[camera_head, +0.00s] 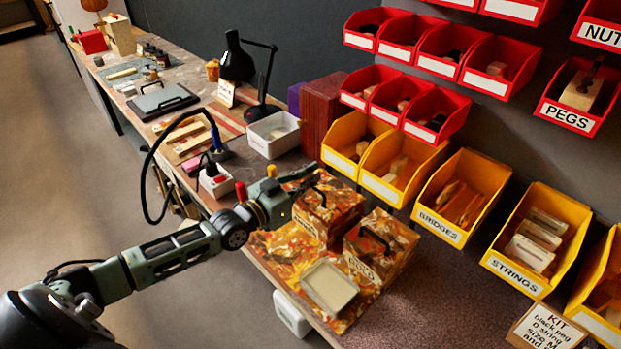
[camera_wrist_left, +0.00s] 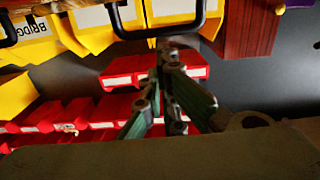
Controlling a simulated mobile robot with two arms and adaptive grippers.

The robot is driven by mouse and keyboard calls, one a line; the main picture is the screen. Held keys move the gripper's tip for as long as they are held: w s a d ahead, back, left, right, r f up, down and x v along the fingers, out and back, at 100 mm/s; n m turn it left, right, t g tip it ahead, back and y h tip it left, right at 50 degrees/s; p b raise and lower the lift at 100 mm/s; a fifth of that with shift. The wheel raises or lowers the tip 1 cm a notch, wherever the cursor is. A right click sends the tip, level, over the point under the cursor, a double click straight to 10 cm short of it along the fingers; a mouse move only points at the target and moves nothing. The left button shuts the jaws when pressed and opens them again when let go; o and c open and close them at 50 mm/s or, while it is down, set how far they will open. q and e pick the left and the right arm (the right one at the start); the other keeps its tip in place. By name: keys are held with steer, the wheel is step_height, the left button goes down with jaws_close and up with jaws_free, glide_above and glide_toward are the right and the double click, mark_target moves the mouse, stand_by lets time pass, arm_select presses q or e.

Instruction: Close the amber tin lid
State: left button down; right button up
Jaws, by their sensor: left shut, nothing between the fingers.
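In the left wrist view the fingers (camera_wrist_left: 170,58) are together and empty, below a dark curved bar (camera_wrist_left: 160,30). My right gripper is out of view.
A pale shallow tray (camera_head: 329,287) sits on a similarly patterned surface (camera_head: 283,247) in front of the boxes. Yellow bins (camera_head: 463,195) and red bins line the wall behind. A black lamp (camera_head: 237,64) and a white bin (camera_head: 273,134) stand farther back.

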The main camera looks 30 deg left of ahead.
mark_target(306, 204)
arm_select(q)
steer(key=f+b, duration=0.1)
steer(key=b, duration=0.1)
steer(key=s+f+t+b, duration=0.1)
steer(key=b, duration=0.2)
steer(key=shift+s+a+f+h, duration=0.1)
steer(key=shift+a+f+h, duration=0.05)
steer(key=shift+f+h, duration=0.2)
steer(key=shift+s+a+t+b, duration=0.1)
steer(key=shift+s+t+b, duration=0.05)
steer(key=shift+t+b, duration=0.35)
steer(key=shift+r, duration=0.15)
steer(key=r+p, duration=0.2)
steer(key=r, duration=0.1)
steer(key=r+p, duration=0.1)
steer(key=shift+w+r+p, duration=0.25)
steer(key=shift+w+p, duration=0.1)
steer(key=shift+w, duration=0.05)
steer(key=b+v, duration=0.1)
steer(key=v, duration=0.9)
steer(key=shift+b, duration=0.35)
